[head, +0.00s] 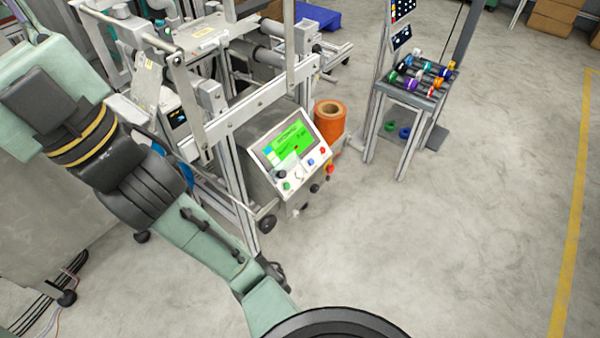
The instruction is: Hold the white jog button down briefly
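A control panel (262,150) with a lit green screen (288,143) is mounted on the machine frame near the middle of the head view. Small buttons sit in a row below the screen. A small white button (298,174) appears between a green one (286,186) and a blue one (311,163); its label is too small to read. Nothing is seen touching the buttons. My pale green arm runs from the upper left to the bottom centre, left of the panel. My gripper is not visible.
An orange reel (330,117) stands right behind the panel. A red stop knob (330,169) is on the panel's right side. A metal stand (405,118) with colourful spools is further right. Metal frame posts (229,175) rise left of the panel. The floor (430,250) in front is clear.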

